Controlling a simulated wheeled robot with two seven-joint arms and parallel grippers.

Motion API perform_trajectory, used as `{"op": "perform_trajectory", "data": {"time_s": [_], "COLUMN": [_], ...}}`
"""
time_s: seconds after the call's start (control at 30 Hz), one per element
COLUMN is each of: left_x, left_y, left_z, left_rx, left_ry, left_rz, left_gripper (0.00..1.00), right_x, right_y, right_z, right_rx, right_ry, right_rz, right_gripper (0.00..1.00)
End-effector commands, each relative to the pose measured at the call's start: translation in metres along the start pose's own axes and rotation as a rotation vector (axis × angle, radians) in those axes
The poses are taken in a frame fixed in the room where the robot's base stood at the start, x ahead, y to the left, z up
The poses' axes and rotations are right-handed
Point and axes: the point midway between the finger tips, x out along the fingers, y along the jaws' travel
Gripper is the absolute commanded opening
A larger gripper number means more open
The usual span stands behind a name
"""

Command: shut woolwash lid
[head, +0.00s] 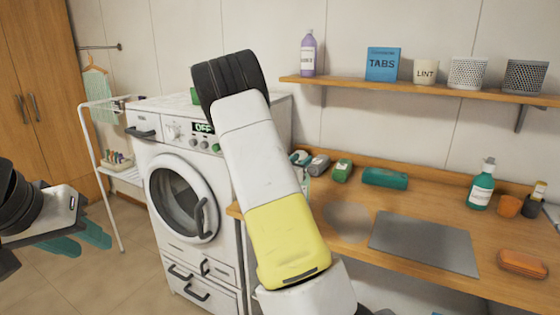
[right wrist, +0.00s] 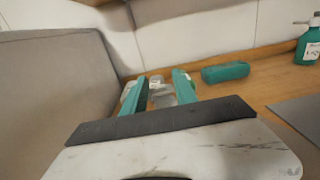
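No readable woolwash label shows, so I cannot tell which item it is or how its lid stands. A small grey item (head: 319,165) and a small green item (head: 342,170) rest at the back left of the wooden counter, beside a teal case (head: 385,178). My right gripper (right wrist: 159,90) has its two teal fingers spread apart in the right wrist view, with blurred grey and whitish items seen between them. In the head view my right arm mostly hides it. My left gripper (head: 88,236) is at the far left, its teal fingers spread, away from the counter.
The washing machine (head: 183,180) stands left of the counter (head: 450,205). A teal pump bottle (head: 481,188), an orange cup (head: 508,206), an orange soap-like block (head: 523,263) and a grey mat (head: 425,242) are at right. A shelf (head: 420,88) with several containers hangs above.

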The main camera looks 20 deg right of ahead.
Motion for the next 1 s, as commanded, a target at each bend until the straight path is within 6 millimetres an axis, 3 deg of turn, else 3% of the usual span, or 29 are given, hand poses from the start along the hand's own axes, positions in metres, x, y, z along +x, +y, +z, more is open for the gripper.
{"op": "perform_trajectory", "data": {"time_s": [0.03, 0.17, 0.57, 1.0], "left_x": [0.000, 0.000, 0.000, 0.000], "left_y": [0.000, 0.000, 0.000, 0.000], "left_z": [0.000, 0.000, 0.000, 0.000], "left_rx": [0.000, 0.000, 0.000, 0.000], "left_ry": [0.000, 0.000, 0.000, 0.000], "left_rz": [0.000, 0.000, 0.000, 0.000], "left_gripper": [0.36, 0.36, 0.36, 0.36], "right_x": [0.000, 0.000, -0.003, -0.011], "right_y": [0.000, 0.000, 0.000, 0.001], "right_z": [0.000, 0.000, -0.004, -0.018], "right_rx": [0.000, 0.000, -0.004, -0.007], "right_ry": [0.000, 0.000, -0.071, -0.394], "right_rz": [0.000, 0.000, 0.001, 0.004], "right_gripper": [0.23, 0.00, 0.00, 0.00]}}
